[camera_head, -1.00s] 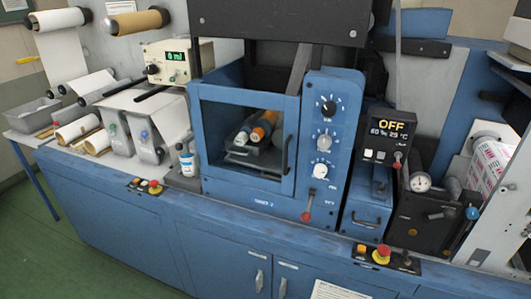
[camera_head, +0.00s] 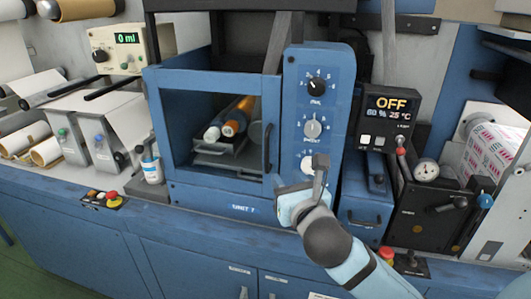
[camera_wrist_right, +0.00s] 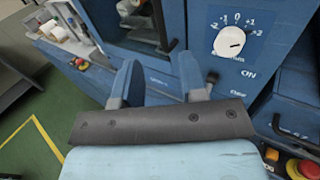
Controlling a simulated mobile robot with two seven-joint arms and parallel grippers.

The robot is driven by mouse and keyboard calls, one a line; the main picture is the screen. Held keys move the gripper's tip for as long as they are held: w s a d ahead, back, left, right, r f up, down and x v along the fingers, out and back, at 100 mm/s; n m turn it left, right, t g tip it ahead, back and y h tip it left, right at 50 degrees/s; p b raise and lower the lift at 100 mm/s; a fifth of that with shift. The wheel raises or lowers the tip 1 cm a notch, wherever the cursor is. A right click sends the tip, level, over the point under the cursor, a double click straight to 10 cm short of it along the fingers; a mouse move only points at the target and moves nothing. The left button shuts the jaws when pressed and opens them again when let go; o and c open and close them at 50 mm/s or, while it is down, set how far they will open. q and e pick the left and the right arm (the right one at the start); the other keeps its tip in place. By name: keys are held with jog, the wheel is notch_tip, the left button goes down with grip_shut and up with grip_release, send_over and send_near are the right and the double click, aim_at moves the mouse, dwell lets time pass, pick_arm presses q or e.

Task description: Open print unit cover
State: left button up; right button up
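The print unit cover (camera_head: 215,78) is a blue-framed window on the front of the blue print unit. It looks closed, with rollers visible behind it. Its dark upright handle (camera_head: 268,148) is on the right side of the frame; it also shows at the top of the right wrist view (camera_wrist_right: 161,28). My right gripper (camera_head: 300,189) is in front of the unit, below and right of the handle, and hides part of the lower control panel. In the right wrist view its two fingers (camera_wrist_right: 158,80) are apart with nothing between them. My left gripper is out of view.
A control panel with knobs (camera_head: 313,129) stands right of the cover. A display box reading OFF (camera_head: 390,105) and a gauge (camera_head: 426,171) are farther right. A white bottle (camera_head: 152,168) stands left of the unit. Red buttons sit on the front ledge (camera_head: 112,196).

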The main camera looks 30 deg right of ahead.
aim_at(268, 152)
jog(key=x, duration=1.3)
jog(key=shift+w+p, duration=0.2)
jog(key=shift+p, duration=0.1)
grip_shut()
